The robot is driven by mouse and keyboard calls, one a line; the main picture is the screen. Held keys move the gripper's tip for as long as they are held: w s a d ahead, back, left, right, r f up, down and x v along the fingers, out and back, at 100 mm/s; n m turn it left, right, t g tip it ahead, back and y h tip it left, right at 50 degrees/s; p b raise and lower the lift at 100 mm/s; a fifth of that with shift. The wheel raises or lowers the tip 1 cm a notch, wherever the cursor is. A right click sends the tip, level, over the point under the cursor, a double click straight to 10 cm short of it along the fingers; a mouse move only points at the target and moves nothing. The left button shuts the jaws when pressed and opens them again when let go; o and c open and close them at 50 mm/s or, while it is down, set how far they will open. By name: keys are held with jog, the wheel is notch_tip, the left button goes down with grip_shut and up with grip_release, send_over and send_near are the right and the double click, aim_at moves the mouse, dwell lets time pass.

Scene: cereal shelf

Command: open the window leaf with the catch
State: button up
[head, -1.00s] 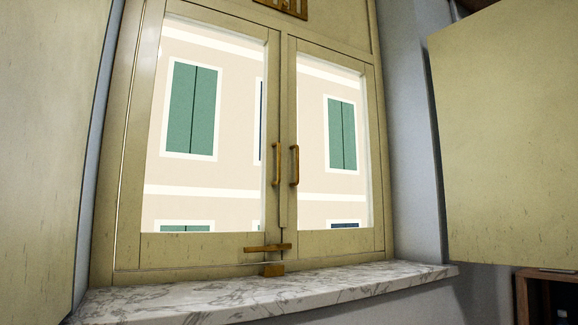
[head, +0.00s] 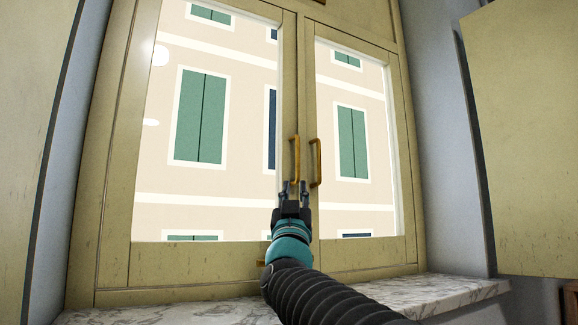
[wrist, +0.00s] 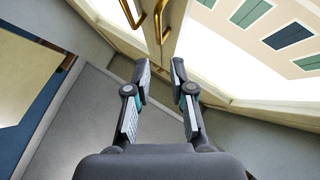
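The window has a left leaf (head: 200,265) and a right leaf (head: 360,257) in pale yellow frames, and both look closed. Each leaf carries a brass handle by the middle seam: the left handle (head: 296,160) and the right handle (head: 316,162). The brass catch (head: 261,263) at the bottom middle is mostly hidden behind my arm; only its left end shows, so its position cannot be told. My gripper (head: 292,187) is in front of the seam, around the lower end of the left handle in the picture. In the wrist view my gripper (wrist: 160,72) is open, with nothing between its fingers.
A marble sill (head: 450,292) runs below the window. A yellowish panel (head: 530,140) stands at the right and another (head: 30,120) at the left. Two brass handles show ahead of the fingertips in the wrist view, one of them a bent bar (wrist: 160,20).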

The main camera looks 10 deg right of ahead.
aim_at(298, 159)
jog(key=p+x, duration=0.4)
jog(key=x, duration=1)
jog(key=shift+d+p, duration=0.1)
jog(key=shift+p, duration=0.3)
jog(key=shift+f, duration=0.1)
jog(key=shift+c, duration=0.3)
jog(key=shift+s, duration=0.1)
grip_shut()
